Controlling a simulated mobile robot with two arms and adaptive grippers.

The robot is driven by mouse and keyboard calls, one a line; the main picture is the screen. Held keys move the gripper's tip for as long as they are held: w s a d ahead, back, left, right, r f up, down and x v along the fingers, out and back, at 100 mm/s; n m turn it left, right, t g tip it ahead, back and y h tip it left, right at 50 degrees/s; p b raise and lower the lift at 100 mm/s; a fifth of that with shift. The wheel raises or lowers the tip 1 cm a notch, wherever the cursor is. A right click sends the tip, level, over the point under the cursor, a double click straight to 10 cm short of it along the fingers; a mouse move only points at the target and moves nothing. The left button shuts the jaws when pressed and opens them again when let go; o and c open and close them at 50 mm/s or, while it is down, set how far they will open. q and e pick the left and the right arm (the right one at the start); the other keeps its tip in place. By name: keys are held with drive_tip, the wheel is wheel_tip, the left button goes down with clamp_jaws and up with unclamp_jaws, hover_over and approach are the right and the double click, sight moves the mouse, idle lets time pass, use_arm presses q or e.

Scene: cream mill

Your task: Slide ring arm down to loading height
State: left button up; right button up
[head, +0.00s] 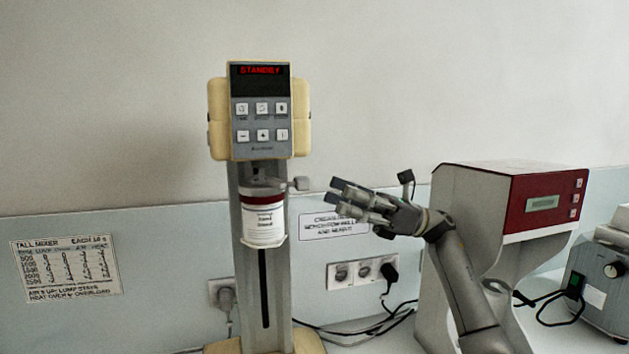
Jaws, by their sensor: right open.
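The tall mixer has a cream head with a grey panel (259,110) reading "STANDBY" and a grey column (279,300) with a dark vertical slot. A white jar (264,224) with a dark red band and a printed label sits upright in front of the column, below the head. The ring arm (274,183) shows as grey parts at the jar's top, with a small grey knob (301,183) sticking out to the right. My right gripper (338,196) is open and empty, fingers pointing left, a short way right of the knob and apart from it in the picture. My left gripper is out of view.
A grey machine with a red front (544,203) stands at the right behind my right arm. A black-and-grey device (598,288) with a dial is at the far right. Wall sockets (362,272) and loose black cables (360,331) lie between the machines.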

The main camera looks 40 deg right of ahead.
drive_tip(key=p+x, duration=0.3)
drive_tip(key=x, duration=0.3)
drive_tip(key=shift+a+r, duration=0.15)
drive_tip(key=shift+a, duration=0.2)
drive_tip(key=shift+w, duration=0.1)
drive_tip(key=shift+c, duration=0.9)
clamp_jaws()
